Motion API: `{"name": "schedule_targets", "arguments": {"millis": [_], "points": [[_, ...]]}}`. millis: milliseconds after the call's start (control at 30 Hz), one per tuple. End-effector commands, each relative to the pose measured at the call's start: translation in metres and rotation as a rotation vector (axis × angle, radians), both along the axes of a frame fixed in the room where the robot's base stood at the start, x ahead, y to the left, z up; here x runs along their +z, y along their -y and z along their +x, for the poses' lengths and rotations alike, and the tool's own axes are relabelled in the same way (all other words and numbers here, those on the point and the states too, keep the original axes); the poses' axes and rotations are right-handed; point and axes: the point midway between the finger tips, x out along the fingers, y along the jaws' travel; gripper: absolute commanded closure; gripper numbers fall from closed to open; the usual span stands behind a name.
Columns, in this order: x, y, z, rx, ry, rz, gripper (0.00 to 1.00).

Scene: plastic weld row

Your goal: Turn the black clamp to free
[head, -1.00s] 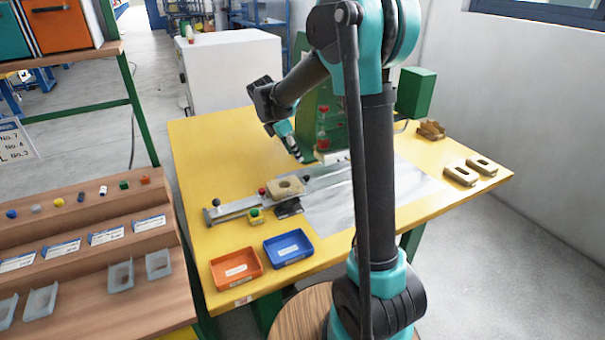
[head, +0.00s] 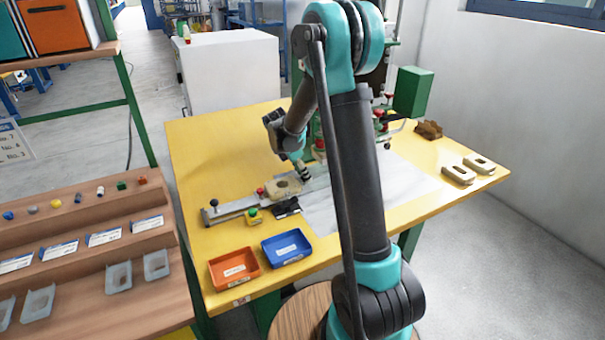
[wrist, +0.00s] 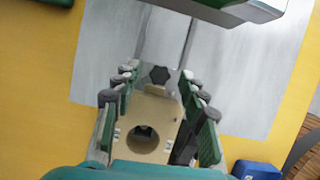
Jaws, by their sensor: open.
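A black faceted knob (wrist: 160,75), which looks like the black clamp, shows between my fingertips in the wrist view, just beyond a beige block. The way it is turned is hard to tell. The beige block (wrist: 147,112) has a round hole and lies between the fingers in that view. In the head view the block (head: 284,188) sits on a grey metal rail (head: 236,207). My gripper (wrist: 159,73) is open, with its fingers on either side of the knob and nothing gripped.
An orange tray (head: 234,270) and a blue tray (head: 286,248) stand at the table's front. A green machine stands behind my arm. Two beige parts (head: 470,170) lie at right.

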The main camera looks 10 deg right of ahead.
Motion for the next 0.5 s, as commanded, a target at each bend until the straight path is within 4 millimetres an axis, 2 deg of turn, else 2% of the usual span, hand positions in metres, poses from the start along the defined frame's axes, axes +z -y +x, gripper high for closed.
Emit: {"name": "schedule_targets", "arguments": {"millis": [67,367,500], "points": [[0.0002,-0.0001,0.0000,0.000,0.000,0.000,0.61],[0.0004,-0.0001,-0.0001,0.000,0.000,0.000,0.98],[0.0004,-0.0001,-0.0001,-0.001,0.000,0.000,1.00]]}}
